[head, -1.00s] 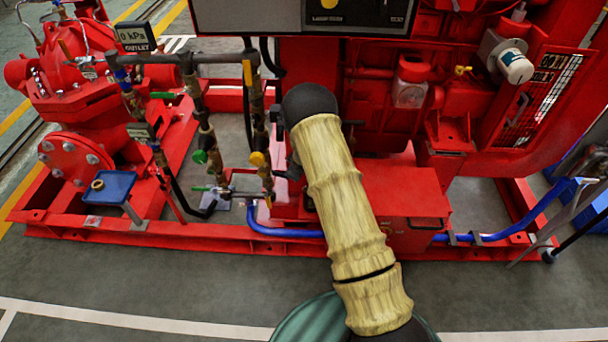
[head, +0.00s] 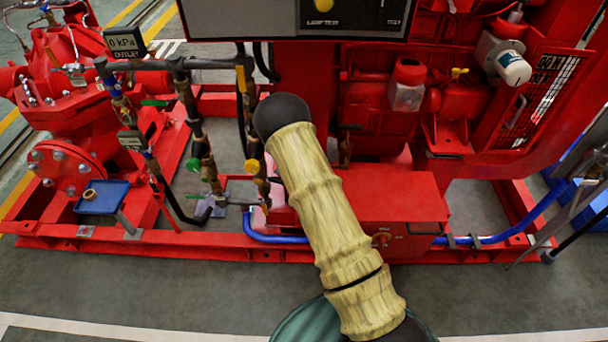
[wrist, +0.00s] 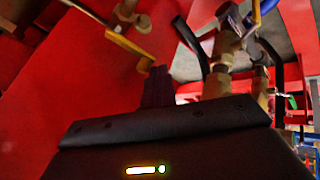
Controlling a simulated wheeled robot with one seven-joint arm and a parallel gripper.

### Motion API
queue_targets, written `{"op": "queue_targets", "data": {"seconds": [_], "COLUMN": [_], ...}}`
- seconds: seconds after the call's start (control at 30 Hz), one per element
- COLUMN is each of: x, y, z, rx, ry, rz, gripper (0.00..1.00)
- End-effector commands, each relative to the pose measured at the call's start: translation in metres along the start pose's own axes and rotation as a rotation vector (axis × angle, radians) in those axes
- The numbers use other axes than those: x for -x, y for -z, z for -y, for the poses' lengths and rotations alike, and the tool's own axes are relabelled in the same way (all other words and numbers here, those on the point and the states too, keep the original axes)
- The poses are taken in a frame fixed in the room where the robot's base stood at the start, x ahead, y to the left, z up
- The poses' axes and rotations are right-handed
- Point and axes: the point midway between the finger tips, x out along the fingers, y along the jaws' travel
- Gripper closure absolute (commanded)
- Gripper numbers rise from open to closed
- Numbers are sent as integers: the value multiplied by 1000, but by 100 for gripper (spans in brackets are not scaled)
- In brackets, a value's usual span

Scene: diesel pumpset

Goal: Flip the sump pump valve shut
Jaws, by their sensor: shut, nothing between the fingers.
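Several valves sit on the pipework left of my arm in the head view, with green handles (head: 157,102) and yellow handles (head: 251,165). No readable label shows which one is the sump pump valve. In the wrist view a yellow lever (wrist: 128,45) on a brass fitting lies just beyond and left of my gripper (wrist: 156,78). In the head view my gripper is hidden behind my arm.
A vertical brass and dark pipe (wrist: 222,60) stands right of my fingers in the wrist view. A red panel fills the left there. In the head view the red base frame (head: 130,240) and a blue hose (head: 270,238) run low. The floor in front is clear.

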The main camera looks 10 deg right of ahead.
Motion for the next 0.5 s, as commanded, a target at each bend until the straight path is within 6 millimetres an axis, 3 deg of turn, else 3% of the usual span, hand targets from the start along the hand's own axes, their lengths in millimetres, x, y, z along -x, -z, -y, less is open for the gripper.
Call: {"op": "queue_targets", "data": {"seconds": [0.5], "x": [1], "y": [-4], "z": [-4], "rx": [-3], "ry": [-2], "rz": [0], "gripper": [100]}}
